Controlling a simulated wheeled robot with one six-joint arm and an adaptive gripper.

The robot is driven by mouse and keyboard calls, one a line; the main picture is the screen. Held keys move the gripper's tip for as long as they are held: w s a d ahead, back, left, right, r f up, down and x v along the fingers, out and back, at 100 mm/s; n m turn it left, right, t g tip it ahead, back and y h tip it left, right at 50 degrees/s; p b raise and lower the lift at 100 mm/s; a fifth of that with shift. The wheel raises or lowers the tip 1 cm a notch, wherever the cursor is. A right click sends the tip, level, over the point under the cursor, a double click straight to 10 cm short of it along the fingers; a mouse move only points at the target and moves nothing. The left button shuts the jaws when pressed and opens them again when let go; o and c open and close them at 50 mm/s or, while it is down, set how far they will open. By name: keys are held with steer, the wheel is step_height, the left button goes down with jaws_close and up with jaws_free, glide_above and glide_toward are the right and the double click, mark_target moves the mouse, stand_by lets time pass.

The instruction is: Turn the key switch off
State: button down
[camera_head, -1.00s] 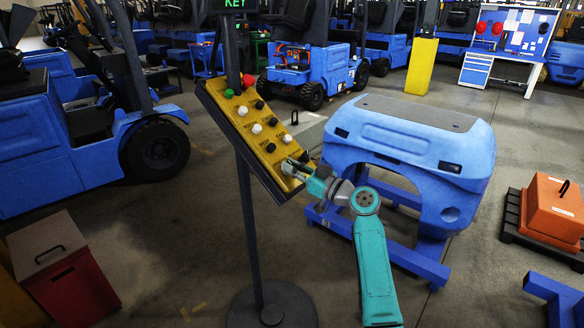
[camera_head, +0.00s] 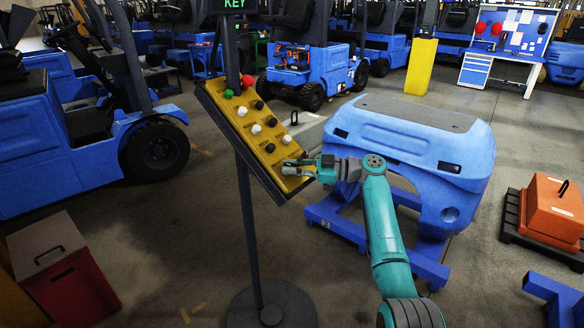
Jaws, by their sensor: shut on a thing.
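A yellow control panel (camera_head: 237,128) is mounted tilted on a dark stand. It carries several white and black knobs, with a green and a red button at the top. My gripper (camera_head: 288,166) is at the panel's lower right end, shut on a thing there. That is where the key switch seems to be, but the fingers cover it and its position cannot be read.
The stand's round base (camera_head: 270,306) is on the floor. A blue counterweight (camera_head: 410,140) on a blue frame stands right of the panel. An orange block (camera_head: 554,212) is at far right, a red box (camera_head: 65,275) at lower left. Blue forklifts (camera_head: 75,150) stand left and behind.

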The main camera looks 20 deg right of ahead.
steer(key=shift+f, duration=0.45)
steer(key=c, duration=1.2)
jaws_free()
steer(key=shift+d+r, duration=0.1)
steer(key=shift+r, duration=0.05)
steer(key=shift+d, duration=0.35)
steer(key=v, duration=1.1)
steer(key=shift+s, duration=0.1)
